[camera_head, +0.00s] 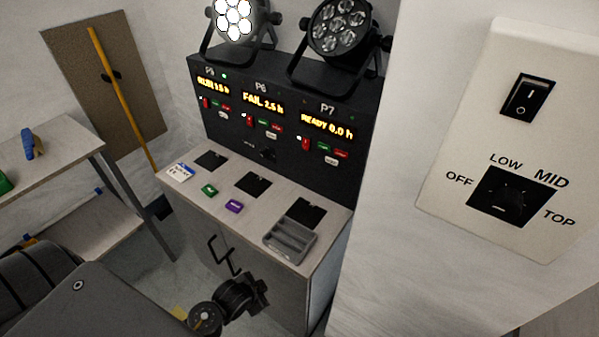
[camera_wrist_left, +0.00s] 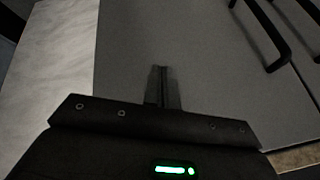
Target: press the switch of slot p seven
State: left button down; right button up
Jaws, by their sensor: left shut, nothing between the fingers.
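Slot P7 is the rightmost on the black panel (camera_head: 283,158). Its amber display (camera_head: 327,124) reads READY 0.0 h. Below the display are a red switch (camera_head: 305,144), a green button (camera_head: 324,147), a red button (camera_head: 341,154) and a white button (camera_head: 331,160). My left gripper (camera_head: 260,290) is low in front of the grey cabinet, below the worktop and well away from the panel. In the left wrist view its fingers (camera_wrist_left: 162,88) are shut and empty, with the cabinet door behind them. My right gripper is not in view.
The worktop (camera_head: 215,190) holds a grey tray (camera_head: 290,240), a green block (camera_head: 209,190) and a purple block (camera_head: 234,206). Black handles (camera_head: 222,256) stick out from the cabinet. A par can (camera_head: 345,28) stands above P7. A wall with a rocker and a dial (camera_head: 510,197) is at the right.

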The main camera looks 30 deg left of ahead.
aim_at(306, 144)
pick_arm(q)
jog(key=w+r+t, duration=0.1)
jog(key=r, duration=0.4)
jog(key=w+r+m+t, duration=0.1)
jog(key=r, duration=0.4)
jog(key=w+r+m, duration=0.1)
jog(key=r, duration=0.5)
jog(key=shift+a+r+t+b, duration=0.1)
jog(key=shift+t+b, duration=0.2)
jog(key=shift+t, duration=0.1)
jog(key=w+a+r+m+t+h, duration=0.1)
jog(key=w+r+m+t, duration=0.2)
jog(key=w+r+m, duration=0.2)
jog(key=w+a+r+m+t+h, duration=0.1)
jog(key=w+r+m+t, duration=0.3)
jog(key=r, duration=0.8)
jog(key=w+a+m, duration=0.1)
jog(key=w+m, duration=0.1)
jog(key=w, duration=0.1)
jog(key=shift+w, duration=0.4)
jog(key=shift+w+a, duration=0.1)
jog(key=w+d+f+p, duration=0.2)
jog(key=w+p, duration=0.2)
jog(key=w, duration=0.9)
jog(key=shift+w, duration=0.25)
